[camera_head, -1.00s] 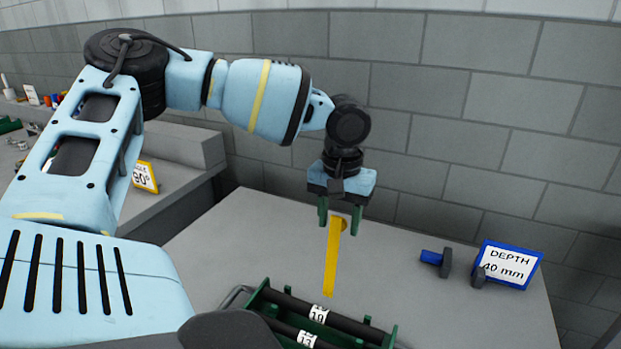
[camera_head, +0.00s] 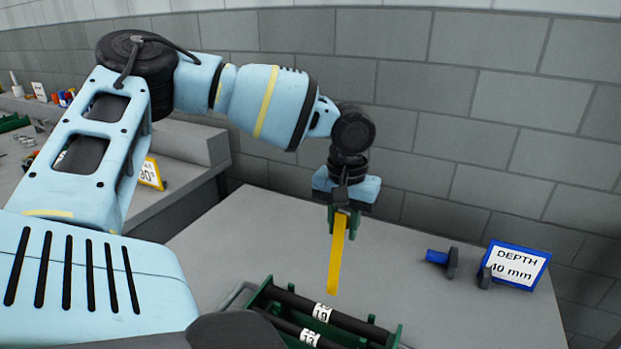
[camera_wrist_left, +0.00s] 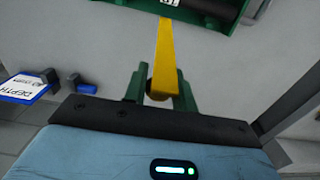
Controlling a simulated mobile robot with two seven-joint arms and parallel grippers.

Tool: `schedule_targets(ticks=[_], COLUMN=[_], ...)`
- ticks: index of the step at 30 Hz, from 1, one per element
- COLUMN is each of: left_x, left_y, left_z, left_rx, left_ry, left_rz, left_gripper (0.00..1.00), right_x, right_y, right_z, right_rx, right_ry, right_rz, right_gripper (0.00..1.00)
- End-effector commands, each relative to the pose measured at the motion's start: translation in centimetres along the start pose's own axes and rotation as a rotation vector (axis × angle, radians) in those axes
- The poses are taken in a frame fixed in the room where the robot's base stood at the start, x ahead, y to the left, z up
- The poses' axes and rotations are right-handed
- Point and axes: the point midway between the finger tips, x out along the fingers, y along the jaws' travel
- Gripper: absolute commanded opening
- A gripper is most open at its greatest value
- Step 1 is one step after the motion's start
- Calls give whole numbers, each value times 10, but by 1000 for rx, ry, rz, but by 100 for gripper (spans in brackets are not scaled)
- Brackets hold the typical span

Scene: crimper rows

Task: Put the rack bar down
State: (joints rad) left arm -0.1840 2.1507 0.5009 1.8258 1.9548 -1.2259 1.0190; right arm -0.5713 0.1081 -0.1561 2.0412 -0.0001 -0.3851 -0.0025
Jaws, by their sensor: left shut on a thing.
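The yellow rack bar (camera_head: 337,255) hangs downward from my left gripper (camera_head: 344,218), above the grey table behind the green rack. My left gripper's green fingers are shut on the bar's upper end. In the left wrist view the bar (camera_wrist_left: 164,60) runs away from between the fingers (camera_wrist_left: 160,88) toward the rack. The green rack (camera_head: 262,294) holds black rollers with white number labels and is cut off by the lower picture edge. I cannot tell whether the bar's lower end touches the table. My right gripper is not in view.
A blue-framed sign reading "DEPTH" (camera_head: 516,264) stands at the table's right, beside a blue and dark grey clamp-like piece (camera_head: 438,257). The grey table (camera_head: 220,235) is clear left of the bar. A grey block wall (camera_head: 450,100) stands behind.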

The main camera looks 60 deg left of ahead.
Motion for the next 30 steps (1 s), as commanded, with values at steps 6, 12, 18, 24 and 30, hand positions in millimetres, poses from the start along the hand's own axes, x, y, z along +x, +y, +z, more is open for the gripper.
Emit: schedule_targets(ticks=[6, 12, 18, 24, 30], left_x=[-1, -1, 0, 0, -1], left_y=[0, 0, 0, 0, -1], left_z=[5, 18, 30, 42, 54], left_rx=[2, 2, 2, 1, 1], left_ry=[0, -3, -4, -5, -4], left_rz=[0, -1, -1, -1, -2], left_gripper=[16, 16, 16, 16, 16], right_x=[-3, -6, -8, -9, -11], right_y=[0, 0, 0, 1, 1], right_z=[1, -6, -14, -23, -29], right_rx=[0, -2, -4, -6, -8], right_ry=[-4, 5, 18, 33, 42], right_rz=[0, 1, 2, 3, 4], right_gripper=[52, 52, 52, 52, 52])
